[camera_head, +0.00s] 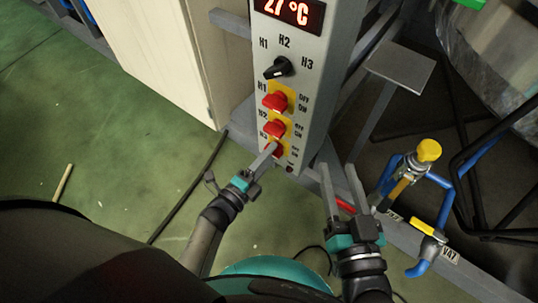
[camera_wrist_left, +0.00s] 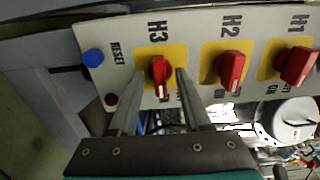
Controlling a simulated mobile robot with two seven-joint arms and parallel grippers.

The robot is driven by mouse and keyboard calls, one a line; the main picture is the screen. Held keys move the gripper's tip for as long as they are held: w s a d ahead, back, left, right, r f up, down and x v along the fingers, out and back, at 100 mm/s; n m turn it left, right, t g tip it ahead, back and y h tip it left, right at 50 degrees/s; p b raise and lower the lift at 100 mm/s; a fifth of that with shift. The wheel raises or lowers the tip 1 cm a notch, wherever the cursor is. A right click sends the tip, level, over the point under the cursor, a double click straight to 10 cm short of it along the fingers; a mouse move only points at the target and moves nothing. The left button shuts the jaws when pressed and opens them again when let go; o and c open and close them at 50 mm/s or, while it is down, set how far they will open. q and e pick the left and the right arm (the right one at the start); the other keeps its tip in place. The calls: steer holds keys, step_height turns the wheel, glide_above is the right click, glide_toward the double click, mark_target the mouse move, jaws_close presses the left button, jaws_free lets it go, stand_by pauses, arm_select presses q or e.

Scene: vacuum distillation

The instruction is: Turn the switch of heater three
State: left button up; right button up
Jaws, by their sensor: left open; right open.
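The heater three switch is a red knob on a yellow plate labelled H3 (camera_wrist_left: 160,70). In the head view it is the lowest of the red switches (camera_head: 278,150) on the grey control panel, partly hidden by my left gripper. My left gripper (camera_head: 268,150) is open at this knob. In the left wrist view its two fingers (camera_wrist_left: 160,85) stand on either side of the knob, the right one very close. I cannot tell whether they touch it. My right gripper (camera_head: 340,178) is open and empty, to the right of and below the panel.
Red switches H2 (camera_wrist_left: 232,70) and H1 (camera_wrist_left: 297,66) sit beside H3. A blue reset button (camera_wrist_left: 93,58) is on its other side. A black selector (camera_head: 278,68) and a display (camera_head: 290,12) are higher up. Blue-handled valves and a yellow knob (camera_head: 428,150) stand right of my right gripper.

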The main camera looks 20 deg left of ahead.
arm_select(q)
steer(key=shift+w, duration=0.1)
jaws_close()
stand_by(0.4)
